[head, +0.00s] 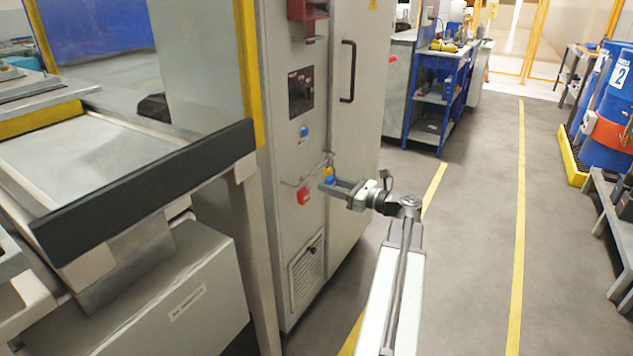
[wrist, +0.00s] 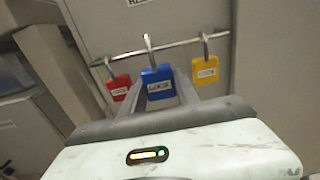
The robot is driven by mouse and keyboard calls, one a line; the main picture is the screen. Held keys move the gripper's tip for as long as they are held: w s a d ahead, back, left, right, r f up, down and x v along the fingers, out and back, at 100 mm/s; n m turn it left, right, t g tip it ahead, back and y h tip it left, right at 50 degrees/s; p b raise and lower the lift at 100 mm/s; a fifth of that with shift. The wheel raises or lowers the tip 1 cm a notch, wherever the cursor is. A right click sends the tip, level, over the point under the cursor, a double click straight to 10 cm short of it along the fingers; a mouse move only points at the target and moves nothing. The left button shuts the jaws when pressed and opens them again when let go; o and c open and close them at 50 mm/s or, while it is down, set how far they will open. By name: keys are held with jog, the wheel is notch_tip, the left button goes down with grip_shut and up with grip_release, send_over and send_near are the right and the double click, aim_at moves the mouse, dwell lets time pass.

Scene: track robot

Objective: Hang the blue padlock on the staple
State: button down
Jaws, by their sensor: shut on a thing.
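The blue padlock (wrist: 158,84) is upright between the fingers of my gripper (wrist: 166,92), which is shut on it. Its shackle points up and overlaps the staple, a thin horizontal metal bar (wrist: 178,43), in the wrist view. I cannot tell whether the shackle is around the bar or only in front of it. In the head view my gripper (head: 328,185) reaches left to the cabinet front, with the blue padlock (head: 329,179) small at its tip. The staple (head: 325,161) is partly hidden there.
A red padlock (wrist: 119,88) hangs from the bar left of the blue one, and a yellow padlock (wrist: 206,70) hangs to its right. The grey cabinet (head: 345,110) stands behind them. A dark-edged machine table (head: 150,190) is at left; open floor (head: 470,230) lies to the right.

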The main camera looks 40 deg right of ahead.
jog(key=v, duration=0.8)
jog(key=shift+s, duration=0.1)
dwell(0.4)
